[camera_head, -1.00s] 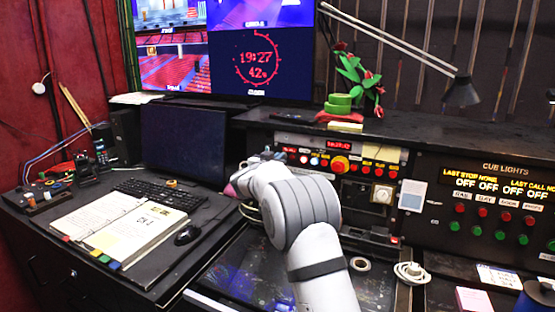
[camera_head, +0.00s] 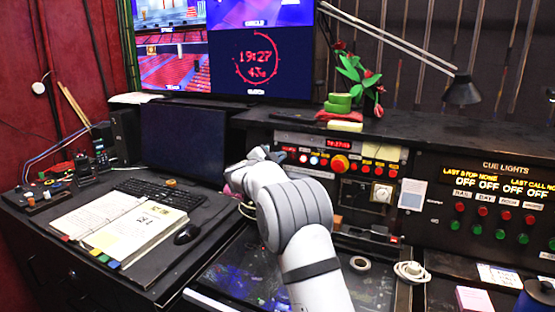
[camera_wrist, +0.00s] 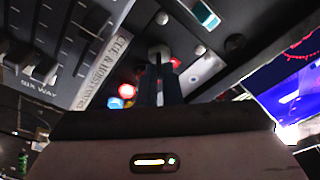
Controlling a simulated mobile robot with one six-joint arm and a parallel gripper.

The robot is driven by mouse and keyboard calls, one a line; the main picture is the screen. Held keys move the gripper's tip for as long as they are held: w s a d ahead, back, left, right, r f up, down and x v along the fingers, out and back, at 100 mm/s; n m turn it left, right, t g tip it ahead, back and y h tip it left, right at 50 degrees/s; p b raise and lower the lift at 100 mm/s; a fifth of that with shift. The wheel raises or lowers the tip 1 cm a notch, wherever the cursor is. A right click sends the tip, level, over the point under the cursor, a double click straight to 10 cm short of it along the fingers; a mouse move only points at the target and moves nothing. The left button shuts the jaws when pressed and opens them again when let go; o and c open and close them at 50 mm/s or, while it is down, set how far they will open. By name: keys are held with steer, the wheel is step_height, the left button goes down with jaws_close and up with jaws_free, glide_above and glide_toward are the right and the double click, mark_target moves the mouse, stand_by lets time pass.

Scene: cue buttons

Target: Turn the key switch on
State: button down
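In the wrist view, the two dark fingers of my gripper (camera_wrist: 160,78) point at the control panel (camera_wrist: 118,42). Their tips are at a small round grey metal fitting (camera_wrist: 159,50), which may be the key switch. The fingers stand close together with a narrow light gap between them. I cannot tell whether they grip anything or touch the fitting. In the head view, my gripper (camera_head: 262,154) is at the left end of the lit button row, mostly hidden by my own wrist. The key switch cannot be made out there.
Lit blue (camera_wrist: 115,103) and red (camera_wrist: 127,91) buttons lie close left of the fingers. In the head view, a large red knob on yellow (camera_head: 340,164) sits right of my gripper. A monitor (camera_head: 184,143) stands to the left. The cue lights panel (camera_head: 494,195) is far right.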

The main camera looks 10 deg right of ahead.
steer(key=m+g, duration=0.1)
steer(key=m, duration=0.3)
steer(key=shift+f+m, duration=0.1)
steer(key=shift+m, duration=0.3)
steer(key=shift+m+b, duration=0.5)
steer(key=shift+m, duration=1.5)
steer(key=shift+f, duration=0.1)
steer(key=c, duration=1.6)
jaws_free()
steer(key=b+v, duration=0.1)
steer(key=v, duration=0.7)
steer(key=shift+r, duration=0.2)
steer(key=shift+w, duration=0.1)
